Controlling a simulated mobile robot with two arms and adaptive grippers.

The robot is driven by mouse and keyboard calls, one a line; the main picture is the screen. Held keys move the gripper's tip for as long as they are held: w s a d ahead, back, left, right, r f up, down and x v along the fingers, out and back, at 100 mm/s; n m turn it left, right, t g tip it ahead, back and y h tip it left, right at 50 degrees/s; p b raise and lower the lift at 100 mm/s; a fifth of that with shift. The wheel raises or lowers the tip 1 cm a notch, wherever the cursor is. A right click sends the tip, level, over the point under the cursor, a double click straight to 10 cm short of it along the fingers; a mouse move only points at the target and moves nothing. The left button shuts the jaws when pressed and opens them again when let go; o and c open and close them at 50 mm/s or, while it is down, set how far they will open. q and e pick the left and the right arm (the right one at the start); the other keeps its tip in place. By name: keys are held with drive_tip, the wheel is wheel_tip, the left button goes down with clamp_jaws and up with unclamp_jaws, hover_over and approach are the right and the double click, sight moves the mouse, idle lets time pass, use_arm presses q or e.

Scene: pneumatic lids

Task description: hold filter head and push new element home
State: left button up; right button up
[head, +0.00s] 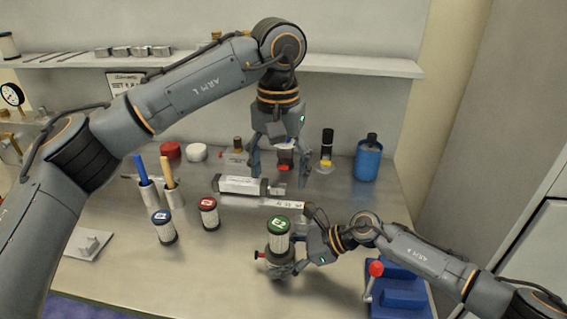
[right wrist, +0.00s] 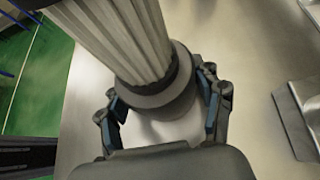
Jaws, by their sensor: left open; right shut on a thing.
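The filter head (head: 282,266) is a dark grey metal body with a small red knob on its left side, standing near the front middle of the bench. The new element (head: 279,240), white and pleated with a green cap marked E2, stands upright on top of it. My right gripper (head: 300,262) is shut on the filter head from the right. In the right wrist view the fingers (right wrist: 165,115) straddle the head, and the pleated element (right wrist: 125,40) rises from a dark collar (right wrist: 155,92). My left gripper (head: 279,170) is open and empty, high at the back, apart from the element.
Blue-capped (head: 163,227) and red-capped (head: 208,213) elements stand to the left. A blue container (head: 368,160) and black bottle (head: 327,146) stand at the back. A blue vise (head: 400,290) with a red-knobbed lever is at front right.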

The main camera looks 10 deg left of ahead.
drive_tip(key=o, duration=0.9)
drive_tip(key=shift+s+f, duration=0.1)
drive_tip(key=shift+f, duration=0.15)
drive_tip(key=shift+o, duration=1.3)
drive_tip(key=shift+r, duration=0.15)
drive_tip(key=shift+r, duration=0.1)
